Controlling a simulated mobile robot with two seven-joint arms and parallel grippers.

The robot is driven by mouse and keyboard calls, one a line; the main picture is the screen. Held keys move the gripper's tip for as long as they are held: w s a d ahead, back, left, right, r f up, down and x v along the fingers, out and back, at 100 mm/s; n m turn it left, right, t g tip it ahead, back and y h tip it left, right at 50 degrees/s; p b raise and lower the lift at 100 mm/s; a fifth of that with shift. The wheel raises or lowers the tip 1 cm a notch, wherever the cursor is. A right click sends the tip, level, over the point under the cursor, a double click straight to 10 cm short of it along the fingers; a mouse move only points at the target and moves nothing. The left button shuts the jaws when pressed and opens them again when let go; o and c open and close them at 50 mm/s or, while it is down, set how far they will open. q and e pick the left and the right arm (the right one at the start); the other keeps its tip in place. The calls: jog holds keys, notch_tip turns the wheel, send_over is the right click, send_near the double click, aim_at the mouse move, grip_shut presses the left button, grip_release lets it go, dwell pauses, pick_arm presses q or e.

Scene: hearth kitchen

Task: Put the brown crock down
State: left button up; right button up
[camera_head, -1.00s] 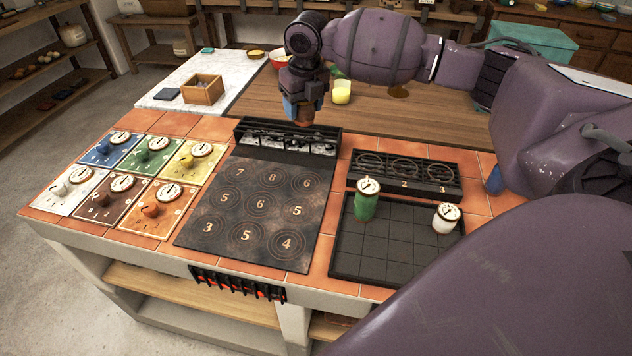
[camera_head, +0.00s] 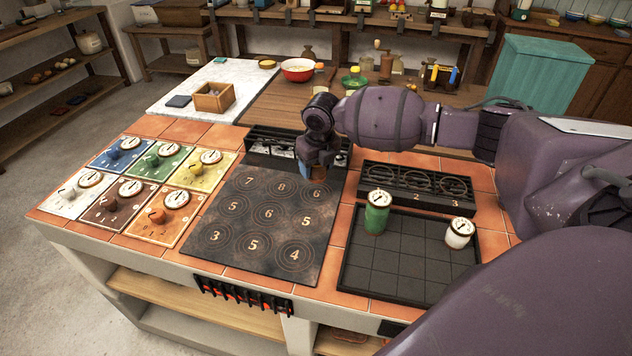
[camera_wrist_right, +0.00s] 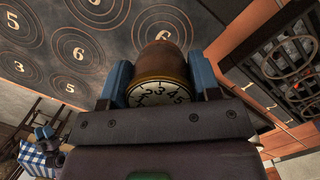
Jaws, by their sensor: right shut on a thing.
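My right gripper (camera_head: 319,172) is above the far right corner of the dark numbered plate (camera_head: 240,215). In the right wrist view, its two blue fingers (camera_wrist_right: 160,76) are shut on the brown crock (camera_wrist_right: 160,62), one on each side. The crock's white dial lid with black numbers faces the camera. In the head view the gripper mostly hides the crock, and I cannot tell whether its base touches the plate. My left gripper is not in view.
A black rack (camera_head: 418,187) with numbered rings stands right of the plate. A black gridded tray (camera_head: 400,268) holds a green crock (camera_head: 377,214) and a white crock (camera_head: 459,234). Coloured dial tiles (camera_head: 113,205) lie left. A dark rack (camera_head: 262,147) borders the plate's far edge.

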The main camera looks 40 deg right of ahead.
send_over(316, 193)
notch_tip(316, 193, down, 5)
jog(key=shift+r+b, duration=0.1)
jog(key=shift+b, duration=0.2)
jog(key=shift+f, duration=0.35)
jog(key=shift+d, duration=0.1)
jog(key=shift+f, duration=0.2)
jog(key=o, duration=1.1)
jog(key=shift+o, duration=0.3)
